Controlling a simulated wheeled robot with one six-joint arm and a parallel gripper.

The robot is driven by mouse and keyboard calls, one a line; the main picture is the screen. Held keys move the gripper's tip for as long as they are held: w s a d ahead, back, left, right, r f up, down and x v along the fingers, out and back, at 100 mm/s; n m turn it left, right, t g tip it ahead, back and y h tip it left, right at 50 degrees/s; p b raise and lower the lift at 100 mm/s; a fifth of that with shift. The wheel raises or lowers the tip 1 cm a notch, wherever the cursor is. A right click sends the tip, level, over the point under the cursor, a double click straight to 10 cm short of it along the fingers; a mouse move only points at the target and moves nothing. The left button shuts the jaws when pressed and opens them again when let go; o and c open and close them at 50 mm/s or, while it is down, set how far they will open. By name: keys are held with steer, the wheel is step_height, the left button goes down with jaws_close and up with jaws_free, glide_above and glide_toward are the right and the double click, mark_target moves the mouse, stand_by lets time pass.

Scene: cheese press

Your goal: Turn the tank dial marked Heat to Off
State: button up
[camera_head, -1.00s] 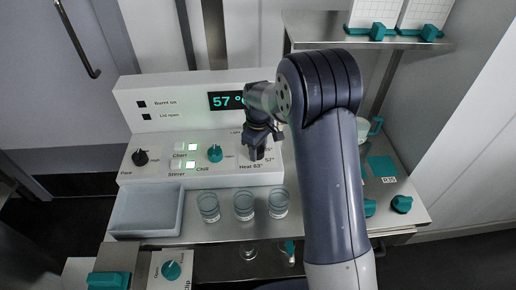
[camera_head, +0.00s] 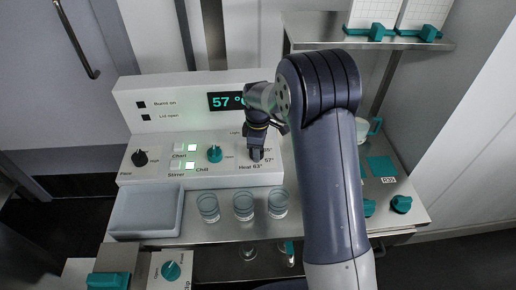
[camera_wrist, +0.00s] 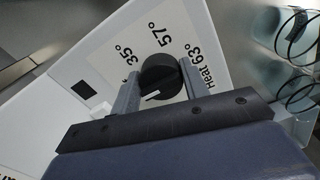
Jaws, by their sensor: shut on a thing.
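The Heat dial (camera_wrist: 160,76) is a round black knob on the white front panel, with 35°, 57°, 63° and Heat printed around it. My gripper (camera_wrist: 159,69) is shut on it, one grey finger on each side. A white pointer line shows on the dial's lower part in the wrist view, towards my gripper's body and away from 57°. No Off mark can be read; my gripper covers that side. In the head view my gripper (camera_head: 256,154) reaches down to the panel and mostly hides the dial.
The tank's display (camera_head: 226,101) reads 57°, partly behind my arm. A black Pace dial (camera_head: 140,158) and a teal dial (camera_head: 214,153) are left of my gripper. Lit buttons sit between them. Several glasses (camera_head: 244,205) stand just in front of the panel, beside a grey tray (camera_head: 147,212).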

steer(key=o, duration=1)
steer(key=shift+c, duration=0.2)
step_height(320, 180, up, 11)
steer(key=shift+f, duration=0.15)
step_height(320, 180, down, 11)
steer(key=shift+r, duration=0.1)
stand_by(0.3)
